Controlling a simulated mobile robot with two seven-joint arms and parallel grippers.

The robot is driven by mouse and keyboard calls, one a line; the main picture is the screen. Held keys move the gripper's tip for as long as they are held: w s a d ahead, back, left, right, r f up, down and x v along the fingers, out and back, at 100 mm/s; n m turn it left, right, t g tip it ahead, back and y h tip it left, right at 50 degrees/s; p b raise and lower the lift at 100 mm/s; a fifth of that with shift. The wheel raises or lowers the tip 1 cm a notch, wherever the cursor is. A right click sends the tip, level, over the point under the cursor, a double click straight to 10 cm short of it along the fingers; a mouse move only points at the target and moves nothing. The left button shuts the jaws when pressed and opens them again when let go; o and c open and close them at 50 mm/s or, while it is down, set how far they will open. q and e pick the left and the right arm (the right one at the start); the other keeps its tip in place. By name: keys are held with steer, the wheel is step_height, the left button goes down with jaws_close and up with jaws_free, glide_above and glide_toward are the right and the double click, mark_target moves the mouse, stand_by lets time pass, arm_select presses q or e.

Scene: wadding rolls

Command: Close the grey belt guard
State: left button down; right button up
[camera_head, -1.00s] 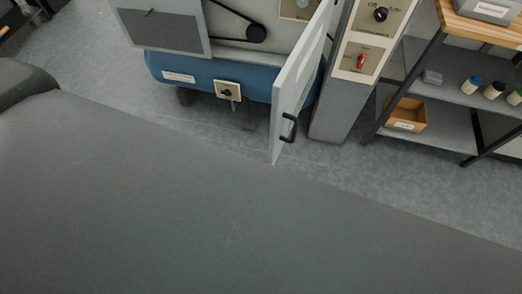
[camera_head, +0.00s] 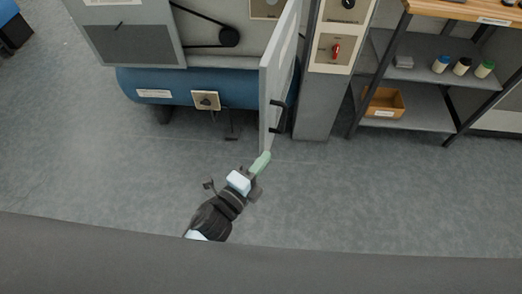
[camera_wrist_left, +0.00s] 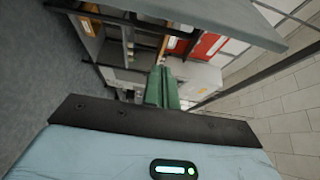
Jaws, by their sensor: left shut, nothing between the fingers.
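The grey belt guard (camera_head: 279,75) is a flat hinged door with a black handle (camera_head: 277,117). In the head view it stands swung open, nearly edge-on, leaving the black belt and pulley (camera_head: 228,37) exposed. My left gripper (camera_head: 261,162) is just below the guard's lower front corner; I cannot tell whether they touch. Its green fingers (camera_wrist_left: 163,88) are shut together with nothing between them in the left wrist view. A grey panel (camera_wrist_left: 225,18) crosses the top of that view, probably the guard. My right gripper is not in view.
A blue tank (camera_head: 170,88) with a small switch box (camera_head: 206,100) lies under the machine. A grey control pillar (camera_head: 318,105) stands right of the guard. A shelf (camera_head: 425,110) with a cardboard bin (camera_head: 384,102) and several jars is further right. The floor in front is clear.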

mark_target(266, 134)
arm_select(q)
steer(key=x, duration=0.9)
steer(key=shift+w+a+p, duration=0.15)
steer(key=shift+a+p, duration=0.05)
steer(key=shift+a, duration=0.8)
steer(key=shift+w+a+p, duration=0.1)
steer(key=shift+a+p, duration=0.1)
steer(key=shift+a, duration=0.85)
steer(key=shift+a, duration=0.1)
